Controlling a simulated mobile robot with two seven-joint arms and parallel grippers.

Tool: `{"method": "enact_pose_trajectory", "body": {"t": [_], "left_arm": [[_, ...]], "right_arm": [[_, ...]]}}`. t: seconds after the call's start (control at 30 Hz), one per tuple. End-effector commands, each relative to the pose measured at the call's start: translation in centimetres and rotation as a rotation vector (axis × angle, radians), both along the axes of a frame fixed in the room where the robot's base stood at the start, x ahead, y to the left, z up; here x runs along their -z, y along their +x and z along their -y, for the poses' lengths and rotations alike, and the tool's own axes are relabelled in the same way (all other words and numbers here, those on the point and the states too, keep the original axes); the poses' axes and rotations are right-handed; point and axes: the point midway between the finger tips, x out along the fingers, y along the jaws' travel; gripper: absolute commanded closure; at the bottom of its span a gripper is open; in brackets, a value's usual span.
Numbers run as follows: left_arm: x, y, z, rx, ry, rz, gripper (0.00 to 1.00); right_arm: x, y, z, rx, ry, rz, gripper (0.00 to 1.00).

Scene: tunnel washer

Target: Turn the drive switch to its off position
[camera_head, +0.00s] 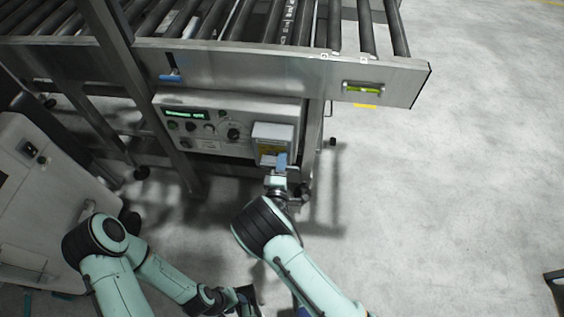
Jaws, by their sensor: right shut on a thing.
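The control panel (188,116) hangs under the roller conveyor, with a lit green display, several buttons and a black rotary knob (234,133). A light grey box (273,131) with a yellow label sits at the panel's right end. I cannot tell which part is the drive switch, or its position. My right gripper (281,170) is at the lower edge of this box, shut on a small blue part (281,159) there. The fingertips and the gripped part are small and partly hidden. My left gripper (246,299) is low at the bottom edge, away from the panel; its jaws are unclear.
The roller conveyor's metal side rail (300,75) runs above the panel, with a frame leg (312,130) close right of the box. A pale cabinet (45,190) stands at the left. The grey floor (450,190) at the right is mostly clear.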

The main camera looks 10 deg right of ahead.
Motion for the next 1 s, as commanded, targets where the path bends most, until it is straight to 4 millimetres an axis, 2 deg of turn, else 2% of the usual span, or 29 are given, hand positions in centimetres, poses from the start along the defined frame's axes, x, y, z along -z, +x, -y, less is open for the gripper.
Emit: {"method": "enact_pose_trajectory", "body": {"t": [0.07,0.1,0.17,0.47,0.57,0.67,1.0], "left_arm": [[0.0,0.0,0.0,0.000,0.000,0.000,0.57],[0.0,0.0,0.0,0.000,0.000,0.000,0.57],[0.0,0.0,0.0,0.000,0.000,0.000,0.57],[0.0,0.0,0.0,0.000,0.000,0.000,0.57],[-0.1,0.0,0.0,0.000,0.000,0.000,0.57],[-0.2,0.0,0.0,0.001,-0.001,-0.002,0.57],[-0.6,-0.2,0.0,0.002,-0.001,-0.008,0.57]], "right_arm": [[0.1,-0.1,0.2,0.005,-0.008,-0.005,1.00],[0.1,-0.1,0.2,0.005,-0.008,-0.005,0.67],[0.1,-0.1,0.2,0.005,-0.007,-0.004,0.49],[0.0,-0.1,0.0,0.002,-0.003,-0.002,0.49],[0.0,-0.8,-0.2,0.001,-0.002,-0.004,0.49],[0.0,-2.2,-0.7,-0.001,-0.004,-0.004,0.49],[0.1,-9.4,-3.0,-0.001,-0.004,-0.006,0.49]]}}
